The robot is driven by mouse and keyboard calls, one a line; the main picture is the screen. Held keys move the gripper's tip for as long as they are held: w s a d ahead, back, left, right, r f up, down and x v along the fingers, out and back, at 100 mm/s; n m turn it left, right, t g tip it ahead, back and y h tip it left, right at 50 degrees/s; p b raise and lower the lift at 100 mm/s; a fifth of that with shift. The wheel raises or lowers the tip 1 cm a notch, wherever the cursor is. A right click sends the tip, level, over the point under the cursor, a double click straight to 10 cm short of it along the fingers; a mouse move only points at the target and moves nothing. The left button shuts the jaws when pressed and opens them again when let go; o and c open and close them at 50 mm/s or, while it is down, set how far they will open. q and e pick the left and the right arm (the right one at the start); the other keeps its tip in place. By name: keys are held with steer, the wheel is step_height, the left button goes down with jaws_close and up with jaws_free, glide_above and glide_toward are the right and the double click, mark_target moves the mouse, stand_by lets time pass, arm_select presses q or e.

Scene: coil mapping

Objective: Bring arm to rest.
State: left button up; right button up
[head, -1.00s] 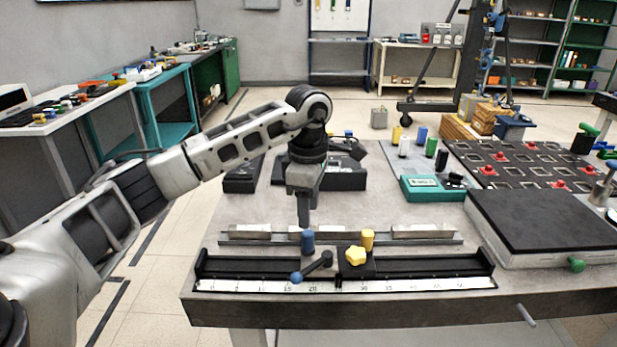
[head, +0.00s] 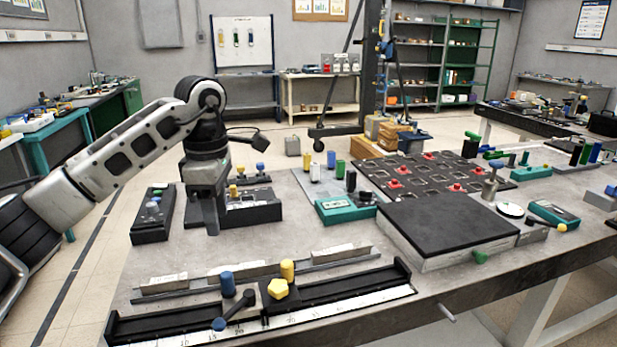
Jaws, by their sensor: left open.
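My left arm reaches in from the left in the head view. My left gripper (head: 211,222) points down over the left part of the grey workbench (head: 330,225). It is open, with nothing seen between its fingers, which overlap from this angle. It shows beyond the black scale rail (head: 350,300), apart from the rail's blue knob (head: 228,284) and yellow star knob (head: 278,288). A black box with small knobs (head: 252,212) is just right of the gripper, partly hidden by it. My right gripper is out of view.
A black box (head: 152,215) stands left of the gripper. A grey slotted strip (head: 165,285) lies behind the rail. A teal meter (head: 345,208), a black-topped block (head: 447,222) and a dark panel with red knobs (head: 430,172) fill the right. Bare bench lies between strip and block.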

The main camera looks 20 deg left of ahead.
arm_select(q)
steer(key=s+d+f+g+h, duration=0.15)
steer(key=d+f+h, duration=0.25)
steer(key=d, duration=0.5)
steer(key=s+d+f+h, duration=0.25)
steer(key=d+f, duration=0.25)
steer(key=d, duration=0.3)
steer(key=s+d+r+n+t+h, duration=0.2)
steer(key=d+n+t+h, duration=0.1)
steer(key=d+n+h, duration=0.35)
steer(key=s+d+r+n+t+h, duration=0.1)
steer(key=s+d+n+t+h, duration=0.15)
steer(key=d+n+h, duration=0.4)
steer(key=w+a+f+n+t+y, duration=0.1)
steer(key=a+f+n+t+y, duration=0.5)
steer(key=n, duration=0.5)
steer(key=a+f+n+t+y, duration=0.25)
steer(key=n+t, duration=0.45)
steer(key=n, duration=0.4)
steer(key=s+a+f+n+g+y, duration=0.2)
steer(key=s+f+n+g+y, duration=0.1)
steer(key=s+f+n, duration=0.3)
steer(key=s+a+f+n+g+y, duration=0.3)
steer(key=s+f+n, duration=0.3)
steer(key=f, duration=0.4)
steer(key=shift+s+a+f+n+g+y, duration=0.35)
steer(key=shift+s+y, duration=0.2)
steer(key=shift+y, duration=0.35)
steer(key=shift+d, duration=0.1)
